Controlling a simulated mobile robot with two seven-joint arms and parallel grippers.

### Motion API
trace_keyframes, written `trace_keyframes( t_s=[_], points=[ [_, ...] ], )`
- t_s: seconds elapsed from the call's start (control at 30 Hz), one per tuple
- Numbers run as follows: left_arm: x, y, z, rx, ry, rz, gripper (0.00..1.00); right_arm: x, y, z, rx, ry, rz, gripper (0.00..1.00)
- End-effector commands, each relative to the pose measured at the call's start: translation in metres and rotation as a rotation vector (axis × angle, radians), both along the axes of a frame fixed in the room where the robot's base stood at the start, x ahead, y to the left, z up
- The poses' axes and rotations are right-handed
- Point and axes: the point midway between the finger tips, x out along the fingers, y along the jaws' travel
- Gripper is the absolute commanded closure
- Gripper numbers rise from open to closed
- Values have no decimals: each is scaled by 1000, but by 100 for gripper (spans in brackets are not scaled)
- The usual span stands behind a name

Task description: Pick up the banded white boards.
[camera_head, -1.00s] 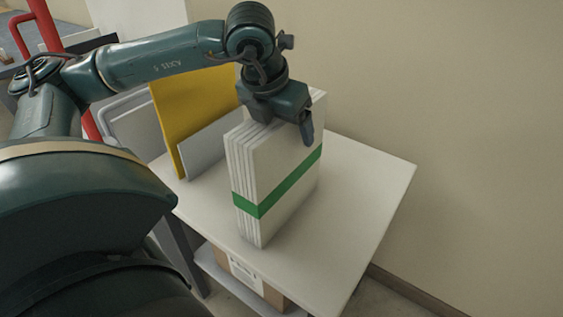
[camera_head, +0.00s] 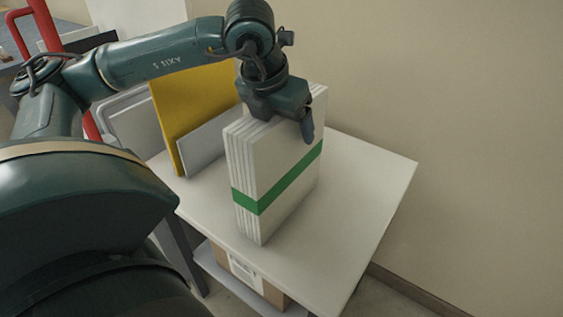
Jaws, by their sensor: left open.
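The banded white boards (camera_head: 285,165) stand upright on edge as a stack on the white table, with a green band (camera_head: 280,184) around them below mid-height. My left gripper (camera_head: 281,122) is over the top of the stack, pointing down. It is open, with one finger in front of the right face of the stack. The other finger is hidden behind the boards. I cannot tell whether the fingers touch the boards. My right gripper is not in view.
The white table (camera_head: 365,200) has free room right of the stack. A yellow board (camera_head: 195,105) and a grey panel (camera_head: 203,150) stand behind and left. A cardboard box (camera_head: 258,280) sits on the lower shelf. A beige wall (camera_head: 450,90) rises behind the table.

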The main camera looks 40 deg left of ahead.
Motion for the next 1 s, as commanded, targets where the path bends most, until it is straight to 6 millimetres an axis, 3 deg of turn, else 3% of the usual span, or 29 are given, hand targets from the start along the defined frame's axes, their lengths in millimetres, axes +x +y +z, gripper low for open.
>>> trace_keyframes(
  t_s=[0.13, 1.0],
  points=[
    [0, 0, 0, 0, 1, 0, 22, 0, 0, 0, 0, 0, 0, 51],
    [0, 0, 0, 0, 0, 0, 93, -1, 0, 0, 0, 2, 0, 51]
  ],
)
